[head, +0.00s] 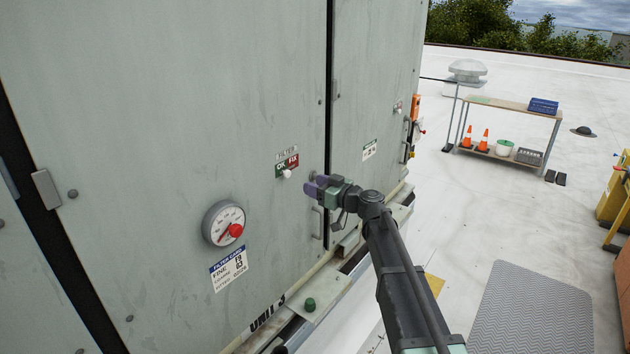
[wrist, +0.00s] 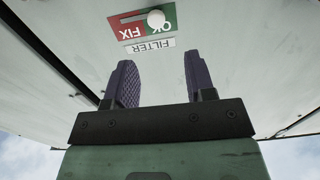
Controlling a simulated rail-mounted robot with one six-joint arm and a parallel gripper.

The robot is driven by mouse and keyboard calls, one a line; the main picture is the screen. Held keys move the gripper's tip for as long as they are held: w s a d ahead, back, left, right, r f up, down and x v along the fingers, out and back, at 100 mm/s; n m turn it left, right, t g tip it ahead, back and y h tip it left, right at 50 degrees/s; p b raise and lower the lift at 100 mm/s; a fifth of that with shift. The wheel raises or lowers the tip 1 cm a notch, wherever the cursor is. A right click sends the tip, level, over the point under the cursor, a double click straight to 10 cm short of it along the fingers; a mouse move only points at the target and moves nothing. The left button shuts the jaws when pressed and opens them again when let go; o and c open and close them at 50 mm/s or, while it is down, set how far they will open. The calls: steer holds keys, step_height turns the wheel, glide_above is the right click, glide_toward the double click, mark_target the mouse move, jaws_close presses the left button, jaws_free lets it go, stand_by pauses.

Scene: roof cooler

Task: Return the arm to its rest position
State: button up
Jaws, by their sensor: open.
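My gripper (head: 318,187) is in front of the grey-green cabinet door (head: 130,130), just right of the filter sign (head: 288,163). Its dark purple fingers stand apart with nothing between them, as the wrist view (wrist: 158,72) also shows. My arm reaches up to it from the lower right, bent at the wrist. In the wrist view the green and red OK/FIX sign (wrist: 136,28) appears upside down beyond the fingertips. A white knob (wrist: 155,19) sits at the border of its two colours, apart from the fingers.
A ledge with a green knob (head: 310,304) runs along the base. The white roof (head: 480,230) is open at right.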

steer(key=s+d+f+m+g+h+b, duration=0.2)
steer(key=s+f+m+g+h, duration=0.3)
steer(key=s+f, duration=0.75)
steer(key=s+d+f+m+g+h+b, duration=0.2)
steer(key=s+d+f+h+b, duration=0.3)
steer(key=s+d+f, duration=0.3)
steer(key=s+d+f+m+g+h+b, duration=0.3)
steer(key=s+d+f+b, duration=0.3)
steer(key=s, duration=0.8)
steer(key=shift+s+d+f+m+h, duration=0.4)
steer(key=shift+d+f+h, duration=0.5)
steer(key=shift+d+f, duration=0.85)
steer(key=shift+a+f, duration=0.1)
